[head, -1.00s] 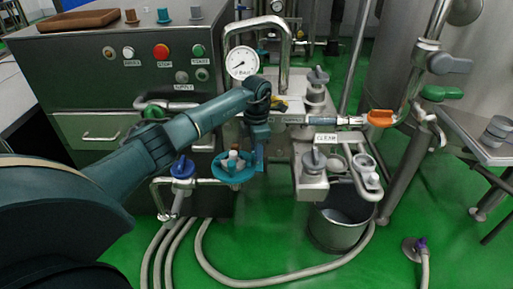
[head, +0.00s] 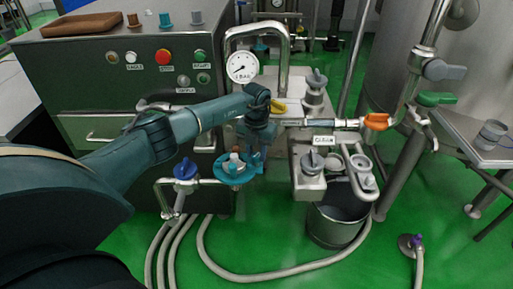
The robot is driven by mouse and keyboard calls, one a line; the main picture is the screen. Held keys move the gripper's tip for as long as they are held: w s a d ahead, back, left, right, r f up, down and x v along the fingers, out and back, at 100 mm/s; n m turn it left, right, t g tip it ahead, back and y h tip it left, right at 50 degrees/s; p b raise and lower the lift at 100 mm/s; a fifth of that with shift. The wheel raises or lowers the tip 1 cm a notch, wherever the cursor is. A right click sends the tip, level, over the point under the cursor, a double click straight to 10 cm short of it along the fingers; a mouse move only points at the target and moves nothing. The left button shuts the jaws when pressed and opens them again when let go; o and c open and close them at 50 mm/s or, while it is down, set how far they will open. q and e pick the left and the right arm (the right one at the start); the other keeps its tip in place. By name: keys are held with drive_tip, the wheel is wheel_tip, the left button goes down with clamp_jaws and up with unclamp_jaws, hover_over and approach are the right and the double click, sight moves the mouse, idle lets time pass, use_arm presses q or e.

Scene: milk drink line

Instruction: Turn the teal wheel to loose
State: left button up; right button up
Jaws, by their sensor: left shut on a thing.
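The teal wheel (head: 231,170) sits on a pipe at the front of the steel cabinet, low in the middle of the head view. My left arm comes in from the left and reaches over the pipes. My left gripper (head: 252,160) points down at the right side of the wheel and is shut on its rim. The fingertips are small here and partly hidden by the wheel and the gripper body. My right gripper is not in view.
A blue valve wheel (head: 185,169) stands just left of the teal wheel. A pressure gauge (head: 242,67) and orange handle (head: 376,121) are above and right. A steel bucket (head: 337,217) stands at lower right. Hoses (head: 270,277) cross the green floor.

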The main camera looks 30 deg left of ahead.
use_arm(q)
drive_tip(key=shift+r+n+p, duration=0.2)
drive_tip(key=shift+n+p, duration=0.2)
drive_tip(key=shift+n, duration=0.6)
drive_tip(key=n+p, duration=0.2)
drive_tip(key=n, duration=0.3)
drive_tip(key=shift+p, duration=0.4)
drive_tip(key=n+p, duration=0.1)
drive_tip(key=n, duration=0.2)
drive_tip(key=shift+n+p, duration=0.35)
drive_tip(key=shift+n, duration=0.05)
drive_tip(key=shift+f+n+p, duration=0.1)
drive_tip(key=shift+n+p, duration=0.45)
drive_tip(key=shift+n, duration=0.65)
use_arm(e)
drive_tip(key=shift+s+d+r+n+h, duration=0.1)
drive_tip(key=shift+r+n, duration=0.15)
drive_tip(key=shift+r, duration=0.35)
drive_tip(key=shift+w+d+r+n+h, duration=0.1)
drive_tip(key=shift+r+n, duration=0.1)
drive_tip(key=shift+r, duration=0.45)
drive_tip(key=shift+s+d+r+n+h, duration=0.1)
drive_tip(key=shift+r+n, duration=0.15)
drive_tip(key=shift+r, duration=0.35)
use_arm(q)
drive_tip(key=o, duration=1)
drive_tip(key=shift+f, duration=0.1)
